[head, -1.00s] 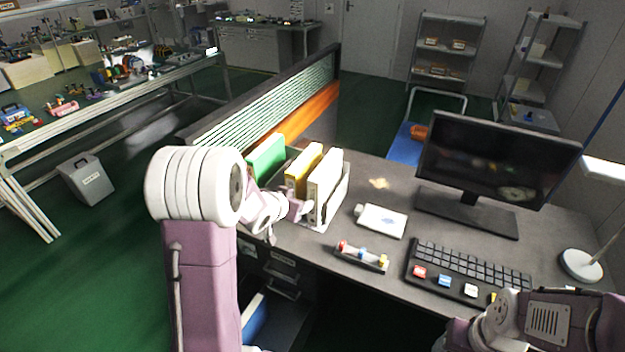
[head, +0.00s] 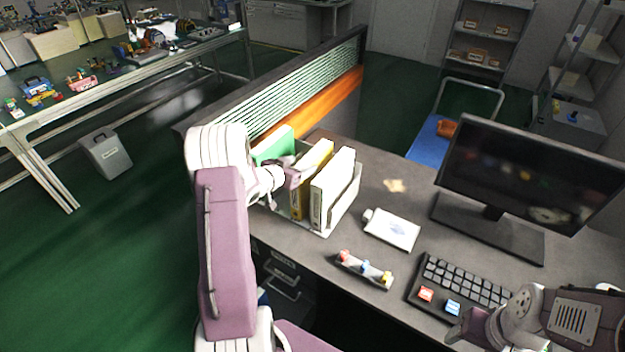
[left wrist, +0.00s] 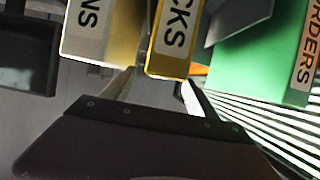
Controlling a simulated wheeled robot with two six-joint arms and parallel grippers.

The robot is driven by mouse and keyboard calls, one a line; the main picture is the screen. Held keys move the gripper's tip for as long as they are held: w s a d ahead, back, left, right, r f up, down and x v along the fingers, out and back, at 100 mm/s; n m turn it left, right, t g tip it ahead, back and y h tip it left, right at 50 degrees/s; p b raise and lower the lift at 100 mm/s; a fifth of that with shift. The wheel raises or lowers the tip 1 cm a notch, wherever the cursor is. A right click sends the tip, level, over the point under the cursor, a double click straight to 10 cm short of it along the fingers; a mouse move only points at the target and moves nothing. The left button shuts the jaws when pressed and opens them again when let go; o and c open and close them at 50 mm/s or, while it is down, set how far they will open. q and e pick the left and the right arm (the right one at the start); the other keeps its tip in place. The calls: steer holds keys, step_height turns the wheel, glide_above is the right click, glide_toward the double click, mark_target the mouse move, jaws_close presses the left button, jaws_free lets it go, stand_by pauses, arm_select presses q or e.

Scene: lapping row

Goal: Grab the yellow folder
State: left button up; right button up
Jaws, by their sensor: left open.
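The yellow folder (head: 318,158) stands upright in a grey desk holder (head: 346,212), between a green folder (head: 273,149) and a white folder (head: 334,184). My left gripper (head: 289,172) is at the holder, in front of the yellow and green folders. In the left wrist view the open fingers (left wrist: 160,88) point at the yellow folder's labelled spine (left wrist: 172,40), whose lower end lies about between the tips. The pale folder (left wrist: 92,30) is left of it and the green one (left wrist: 268,52) right. My right gripper (head: 467,326) is low at the right, its jaws unclear.
A slatted partition (head: 290,95) borders the desk behind the holder. To the right are a white notepad (head: 392,229), a small tray (head: 364,270) of coloured pieces, a keyboard (head: 455,285) and a monitor (head: 530,185).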

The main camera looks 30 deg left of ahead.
mark_target(307, 161)
arm_select(q)
steer(key=shift+p+x, duration=0.3)
steer(key=shift+x, duration=2.4)
steer(key=shift+s+r, duration=0.1)
steer(key=shift+r, duration=0.15)
steer(key=c, duration=0.6)
jaws_close()
